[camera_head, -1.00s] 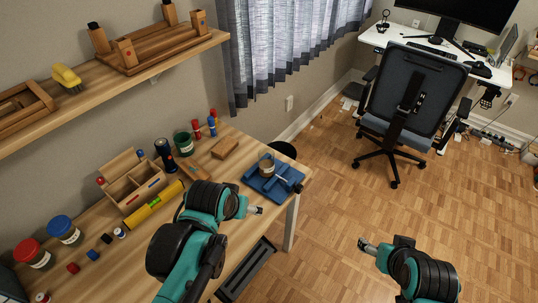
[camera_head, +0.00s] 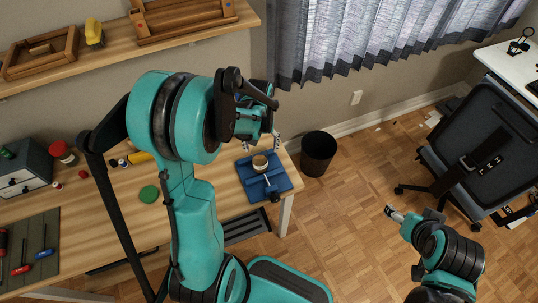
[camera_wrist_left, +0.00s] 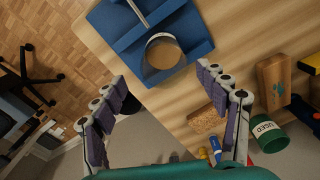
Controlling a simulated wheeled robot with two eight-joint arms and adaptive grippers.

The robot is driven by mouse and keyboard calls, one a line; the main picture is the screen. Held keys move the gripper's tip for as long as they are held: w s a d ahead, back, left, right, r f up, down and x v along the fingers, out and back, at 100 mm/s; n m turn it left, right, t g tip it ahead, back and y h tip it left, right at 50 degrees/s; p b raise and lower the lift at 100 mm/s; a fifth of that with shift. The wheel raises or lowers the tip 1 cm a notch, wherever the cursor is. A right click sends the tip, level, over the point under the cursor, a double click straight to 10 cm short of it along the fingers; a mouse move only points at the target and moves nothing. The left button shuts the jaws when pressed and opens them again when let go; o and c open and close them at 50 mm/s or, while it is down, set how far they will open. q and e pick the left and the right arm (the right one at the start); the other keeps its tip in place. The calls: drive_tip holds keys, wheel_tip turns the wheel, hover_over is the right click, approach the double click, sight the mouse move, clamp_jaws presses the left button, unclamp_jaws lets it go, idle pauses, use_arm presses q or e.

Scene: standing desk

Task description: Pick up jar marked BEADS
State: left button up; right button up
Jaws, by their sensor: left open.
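No label reading BEADS can be made out. A green container (camera_wrist_left: 270,134) with a pale label, too small to read surely, lies at the right of the left wrist view. A round tan-topped container (camera_wrist_left: 162,56) sits in the blue tray (camera_wrist_left: 195,18); in the head view it shows at the desk's right end (camera_head: 260,162). A red-lidded jar (camera_head: 62,150) stands at the left. My left gripper (camera_head: 262,143) is open and empty, just behind the tray; its spread fingers show in the left wrist view (camera_wrist_left: 160,76). My right gripper (camera_head: 394,213) is over the floor, its jaws unclear.
A green disc (camera_head: 149,194) lies on the desk. Wooden blocks (camera_wrist_left: 272,82) lie beside the green container. A shelf (camera_head: 200,33) runs above the desk. A black bin (camera_head: 318,152) stands on the floor past the desk's right end. My left arm hides much of the desk.

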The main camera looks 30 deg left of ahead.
use_arm(q)
drive_tip(key=f, duration=0.1)
drive_tip(key=f+b, duration=0.1)
drive_tip(key=f, duration=0.1)
drive_tip(key=shift+s+a, duration=0.2)
wheel_tip(320, 180, down, 5)
drive_tip(key=shift+r+b, duration=0.1)
drive_tip(key=shift+b, duration=1.1)
drive_tip(key=shift+s, duration=0.1)
drive_tip(key=c, duration=1.4)
